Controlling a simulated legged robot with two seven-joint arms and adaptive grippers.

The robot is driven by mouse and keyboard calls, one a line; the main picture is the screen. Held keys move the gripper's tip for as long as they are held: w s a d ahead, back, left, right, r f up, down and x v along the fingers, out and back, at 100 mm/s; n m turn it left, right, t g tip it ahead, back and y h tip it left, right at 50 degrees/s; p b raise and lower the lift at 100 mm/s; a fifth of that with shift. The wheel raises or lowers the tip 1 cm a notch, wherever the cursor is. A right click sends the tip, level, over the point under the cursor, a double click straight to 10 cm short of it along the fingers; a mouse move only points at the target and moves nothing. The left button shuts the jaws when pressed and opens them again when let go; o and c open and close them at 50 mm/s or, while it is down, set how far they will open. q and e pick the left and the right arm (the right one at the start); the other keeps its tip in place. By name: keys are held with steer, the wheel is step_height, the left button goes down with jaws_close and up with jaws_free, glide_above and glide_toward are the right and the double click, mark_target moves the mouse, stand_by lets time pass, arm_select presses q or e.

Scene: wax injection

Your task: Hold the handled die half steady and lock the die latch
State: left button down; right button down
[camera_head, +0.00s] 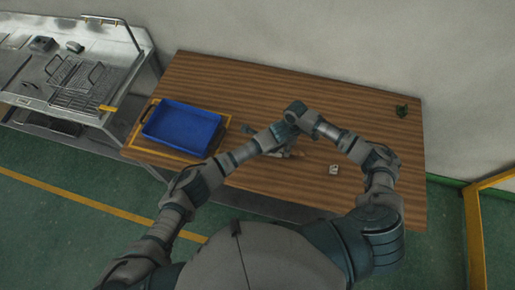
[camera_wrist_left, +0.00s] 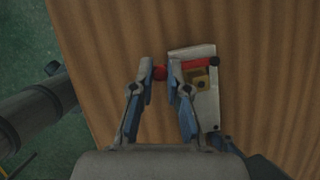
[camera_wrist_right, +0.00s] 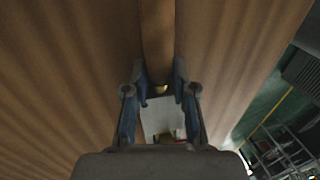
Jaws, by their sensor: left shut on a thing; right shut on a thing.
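The die shows in the left wrist view as a pale grey block (camera_wrist_left: 206,101) with red edging and a brass-coloured piece. A round red knob (camera_wrist_left: 160,73) sits beside it, between the fingers of my left gripper (camera_wrist_left: 164,76), which is shut on this handle part. In the right wrist view my right gripper (camera_wrist_right: 159,84) is shut at the die, whose pale grey face (camera_wrist_right: 162,116) shows between the fingers. The exact part held there and the latch position are hidden. In the head view my arms mostly cover the die.
A blue tray (camera_head: 183,127) stands at the left of the wooden table (camera_head: 350,100). A small pale object (camera_head: 334,169) lies right of my grippers, and a small dark green object (camera_head: 401,110) is at the far right. A metal bench (camera_head: 113,60) with wire racks stands left.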

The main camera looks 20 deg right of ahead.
arm_select(q)
steer(key=shift+d, duration=0.1)
steer(key=c, duration=1.1)
jaws_free()
steer(key=shift+c, duration=0.2)
steer(key=v, duration=1.2)
steer(key=shift+w, duration=0.1)
arm_select(e)
steer(key=c, duration=0.9)
jaws_free()
steer(key=shift+o, duration=0.2)
steer(key=shift+r, duration=0.1)
